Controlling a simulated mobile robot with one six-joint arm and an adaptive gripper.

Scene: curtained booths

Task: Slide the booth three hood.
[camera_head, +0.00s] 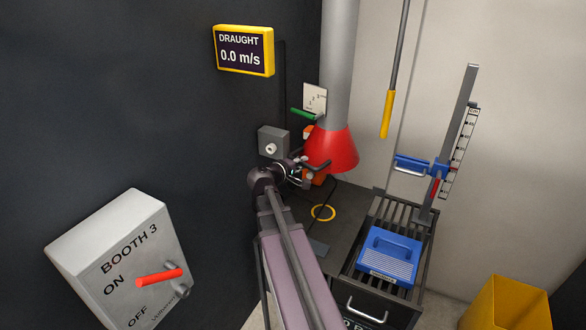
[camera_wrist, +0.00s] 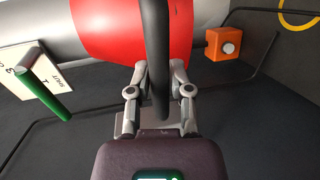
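The hood is a red cone (camera_head: 333,150) at the lower end of a grey vertical duct (camera_head: 340,60). In the wrist view its red surface (camera_wrist: 105,28) fills the top, just beyond my fingers. A dark bar handle (camera_wrist: 156,45) stands in front of the red cone. My gripper (camera_head: 306,174) is at the cone's lower left edge. In the wrist view my fingertips (camera_wrist: 159,72) lie on either side of the bar, drawn in close against it. The exact contact is partly hidden by the bar.
A green lever (camera_head: 303,114) sticks out beside a labelled plate (camera_head: 315,97). A grey box (camera_head: 273,143) is on the dark wall. A slatted bench (camera_head: 390,225) with a blue tray-like block (camera_head: 388,262) stands right. The Booth 3 switch box (camera_head: 110,262) is front left. The draught display (camera_head: 243,50) reads 0.0 m/s.

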